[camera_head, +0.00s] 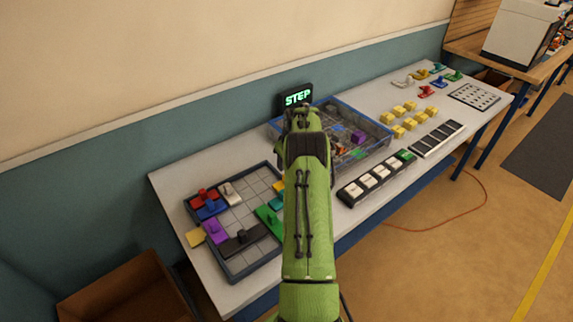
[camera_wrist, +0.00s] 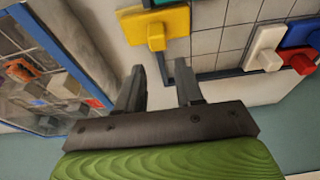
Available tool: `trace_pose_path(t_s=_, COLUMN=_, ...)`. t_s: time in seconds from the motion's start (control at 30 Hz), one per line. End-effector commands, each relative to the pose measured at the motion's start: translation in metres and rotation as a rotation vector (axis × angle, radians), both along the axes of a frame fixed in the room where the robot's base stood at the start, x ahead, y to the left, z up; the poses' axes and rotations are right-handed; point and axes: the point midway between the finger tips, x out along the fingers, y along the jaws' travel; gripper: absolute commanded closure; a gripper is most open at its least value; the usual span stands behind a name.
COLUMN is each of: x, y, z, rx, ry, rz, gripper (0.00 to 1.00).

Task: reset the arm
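My green arm (camera_head: 308,200) reaches out over the table, between the gridded tray and the blue-rimmed bin. Its own forearm hides my gripper in the head view. In the wrist view my gripper (camera_wrist: 160,80) has its two dark fingers apart with nothing between them. A yellow piece with a raised knob (camera_wrist: 156,30) lies beyond the fingertips, on the edge of the gridded tray, apart from the fingers.
The gridded tray (camera_head: 237,269) holds several coloured pieces. The blue-rimmed bin (camera_head: 372,128) holds loose parts. A lit STEP sign (camera_head: 297,98) stands behind. A row of white keys (camera_head: 367,181) and several yellow blocks (camera_head: 410,124) are to the right. Open floor (camera_head: 450,250) lies in front.

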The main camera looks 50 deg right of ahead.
Motion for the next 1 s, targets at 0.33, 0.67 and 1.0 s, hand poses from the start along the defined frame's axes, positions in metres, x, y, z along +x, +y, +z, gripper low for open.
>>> trace_pose_path(t_s=0.33, x=0.000, y=0.000, z=0.005, rx=0.000, ry=0.001, rz=0.000, gripper=0.64)
trace_pose_path(t_s=0.67, x=0.009, y=0.012, z=0.025, rx=-0.007, ry=-0.008, rz=0.009, gripper=0.64)
trace_pose_path(t_s=1.0, x=0.030, y=0.186, z=0.198, rx=-0.040, ry=-0.078, rz=0.078, gripper=0.64)
